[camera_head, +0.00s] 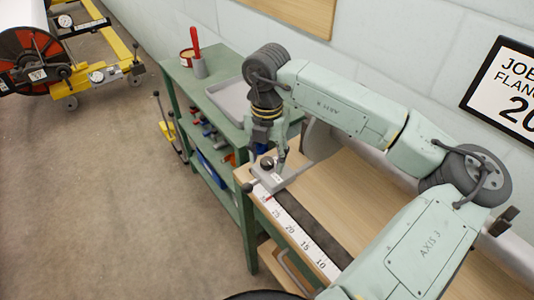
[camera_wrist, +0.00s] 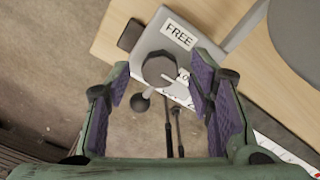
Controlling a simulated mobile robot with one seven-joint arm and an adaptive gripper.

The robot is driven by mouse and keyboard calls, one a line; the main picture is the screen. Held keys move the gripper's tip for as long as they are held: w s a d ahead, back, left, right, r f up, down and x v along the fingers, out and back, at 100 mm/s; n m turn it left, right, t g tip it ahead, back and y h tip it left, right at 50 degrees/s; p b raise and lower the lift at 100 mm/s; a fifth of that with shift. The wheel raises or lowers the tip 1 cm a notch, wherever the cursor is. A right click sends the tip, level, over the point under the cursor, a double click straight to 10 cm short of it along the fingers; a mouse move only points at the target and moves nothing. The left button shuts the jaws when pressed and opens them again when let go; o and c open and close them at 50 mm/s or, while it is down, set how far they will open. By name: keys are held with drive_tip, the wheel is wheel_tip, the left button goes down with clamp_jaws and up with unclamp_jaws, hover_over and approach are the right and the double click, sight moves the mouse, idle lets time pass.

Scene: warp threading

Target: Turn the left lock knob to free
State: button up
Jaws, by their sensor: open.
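The lock knob (camera_wrist: 159,71) is a dark grey round knob on a light grey block (camera_wrist: 150,42). The block has a FREE label (camera_wrist: 178,35) above the knob and a partly hidden label starting with LO (camera_wrist: 184,77) to its right. A pale mark on the knob's right side lies near the LO label. My gripper (camera_wrist: 160,88) is open, with purple-padded fingers left and right of the knob in the wrist view; I see no contact. In the head view, my gripper (camera_head: 276,149) hangs over the block (camera_head: 284,176) at the bench end; the knob (camera_head: 267,163) is partly visible.
A numbered white scale (camera_head: 292,230) and dark strip run along the wooden bench (camera_head: 345,205). A green shelf table (camera_head: 203,88) with a grey tray (camera_head: 232,97) and a red-handled tool (camera_head: 196,45) stands behind.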

drive_tip(key=c, duration=1.1)
drive_tip(key=shift+c, duration=0.2)
drive_tip(key=shift+f+n+b, duration=0.2)
drive_tip(key=shift+n+b, duration=0.1)
drive_tip(key=shift+b, duration=0.4)
drive_tip(key=n+b, duration=0.2)
drive_tip(key=b, duration=0.1)
drive_tip(key=shift+f, duration=0.15)
drive_tip(key=n+b, duration=0.4)
drive_tip(key=n, duration=0.1)
drive_tip(key=shift+b, duration=0.4)
drive_tip(key=n+b, duration=0.2)
drive_tip(key=n, duration=0.3)
drive_tip(key=shift+r, duration=0.2)
drive_tip(key=n+b, duration=0.1)
drive_tip(key=n, duration=0.4)
drive_tip(key=shift+r, duration=0.1)
drive_tip(key=shift+n, duration=0.3)
